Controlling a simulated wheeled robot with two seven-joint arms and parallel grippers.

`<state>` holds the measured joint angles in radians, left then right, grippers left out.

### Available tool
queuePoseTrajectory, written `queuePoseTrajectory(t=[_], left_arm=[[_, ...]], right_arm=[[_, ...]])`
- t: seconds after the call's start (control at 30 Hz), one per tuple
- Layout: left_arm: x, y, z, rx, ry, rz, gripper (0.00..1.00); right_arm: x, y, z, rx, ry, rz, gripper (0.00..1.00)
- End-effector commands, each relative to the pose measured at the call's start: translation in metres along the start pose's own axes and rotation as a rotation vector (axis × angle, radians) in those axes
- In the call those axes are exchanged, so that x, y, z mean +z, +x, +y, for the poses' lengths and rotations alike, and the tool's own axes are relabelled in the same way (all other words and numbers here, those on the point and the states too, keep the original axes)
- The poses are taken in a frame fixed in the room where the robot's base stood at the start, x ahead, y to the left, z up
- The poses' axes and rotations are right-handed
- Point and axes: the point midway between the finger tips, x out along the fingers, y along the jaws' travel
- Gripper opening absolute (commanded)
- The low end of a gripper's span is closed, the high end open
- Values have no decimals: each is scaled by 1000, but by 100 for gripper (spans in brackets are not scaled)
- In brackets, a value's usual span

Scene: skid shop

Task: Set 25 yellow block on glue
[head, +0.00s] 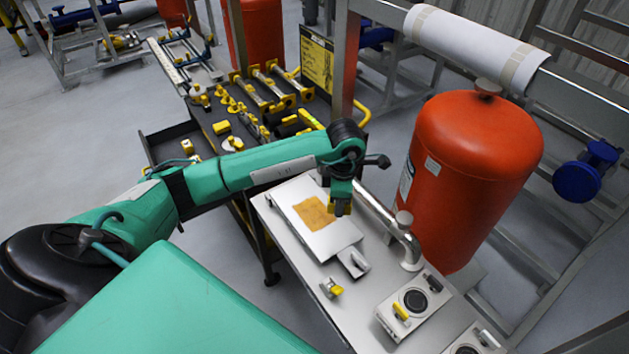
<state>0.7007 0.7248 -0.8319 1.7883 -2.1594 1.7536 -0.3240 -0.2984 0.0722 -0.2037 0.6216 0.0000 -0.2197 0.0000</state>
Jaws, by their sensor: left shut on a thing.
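My left gripper (341,205) points down over the right edge of the brown glue patch (311,214). It is shut on a small yellow block (332,208), of which only a sliver shows beside the fingers. The glue patch lies on a pale flat plate (325,243) on the grey bench. I cannot tell whether the block touches the plate or hangs just above it. My right gripper is not in view.
A small yellow and metal part (331,288) and a grey box with a round black dial (415,301) sit on the bench. A bent metal pipe (390,228) runs along its right edge. A red tank (470,170) stands beyond. A dark tool cart (216,140) holds several yellow parts.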

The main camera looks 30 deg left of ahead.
Motion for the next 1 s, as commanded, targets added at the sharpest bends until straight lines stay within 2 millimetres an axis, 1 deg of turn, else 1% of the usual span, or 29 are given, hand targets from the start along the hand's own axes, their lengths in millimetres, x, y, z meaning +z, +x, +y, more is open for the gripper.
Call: queuePoseTrajectory(t=[0.03, 0.27, 0.5, 0.7, 0.8, 0.9, 1.0], left_arm=[[-2, -2, 6, -2, -113, 0, 16], [-14, 5, 29, -3, -653, 1, 16], [-30, 14, 51, -2, -1217, 2, 16], [-48, 25, 65, -2, -1680, 3, 16], [-56, 30, 71, -1, -1888, 2, 16], [-63, 36, 74, -1, -2054, 4, 16], [-68, 39, 77, -1, -2174, 0, 16]], right_arm=[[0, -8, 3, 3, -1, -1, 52], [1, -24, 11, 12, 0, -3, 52], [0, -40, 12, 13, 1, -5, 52], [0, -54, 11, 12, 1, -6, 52], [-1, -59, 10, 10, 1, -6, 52], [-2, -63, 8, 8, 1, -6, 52], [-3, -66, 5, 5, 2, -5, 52]])
